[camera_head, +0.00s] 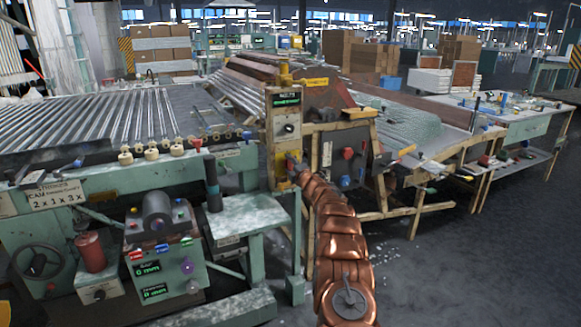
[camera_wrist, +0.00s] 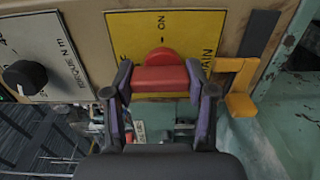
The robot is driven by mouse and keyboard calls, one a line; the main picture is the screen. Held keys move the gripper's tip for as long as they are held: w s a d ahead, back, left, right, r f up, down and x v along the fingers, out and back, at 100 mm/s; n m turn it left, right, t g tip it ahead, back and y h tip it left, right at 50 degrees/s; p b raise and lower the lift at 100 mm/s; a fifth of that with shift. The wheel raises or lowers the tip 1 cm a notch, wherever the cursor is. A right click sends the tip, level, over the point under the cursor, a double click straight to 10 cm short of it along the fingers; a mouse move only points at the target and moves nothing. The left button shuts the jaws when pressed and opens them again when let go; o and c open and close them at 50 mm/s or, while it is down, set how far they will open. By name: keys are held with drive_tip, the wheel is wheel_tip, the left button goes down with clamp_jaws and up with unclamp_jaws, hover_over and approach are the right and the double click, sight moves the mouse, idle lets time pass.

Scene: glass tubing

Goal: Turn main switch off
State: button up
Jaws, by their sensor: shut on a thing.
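The main switch is a red rotary knob (camera_wrist: 160,74) on a yellow plate (camera_wrist: 199,32) in the wrist view. The plate carries "ON" at the top and the letters "AIN" to the right; the rest of its lettering is covered. My gripper (camera_wrist: 160,82) has its two fingers on the left and right of the red knob's bar, shut on it. The bar lies level across the picture. In the head view my copper-coloured arm reaches to the control column (camera_head: 283,125), and its end (camera_head: 296,170) hides most of the switch there.
In the wrist view a black knob (camera_wrist: 25,77) on a white plate is at the left, and a yellow bracket (camera_wrist: 238,88) is just right of my gripper. In the head view a green machine bench (camera_head: 110,190) stands left, a wooden-legged table (camera_head: 440,165) right. Grey floor (camera_head: 440,265) is open at right.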

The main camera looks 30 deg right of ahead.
drive_tip(key=o, duration=1.2)
drive_tip(key=shift+c, duration=0.2)
drive_tip(key=shift+s, duration=0.1)
drive_tip(key=s, duration=0.2)
drive_tip(key=shift+s+a, duration=0.1)
drive_tip(key=shift+s, duration=0.2)
drive_tip(key=s, duration=0.3)
drive_tip(key=shift+s+a, duration=0.15)
drive_tip(key=shift+s, duration=0.1)
approach(291, 166)
drive_tip(key=shift+s+r, duration=0.1)
drive_tip(key=shift+s, duration=0.4)
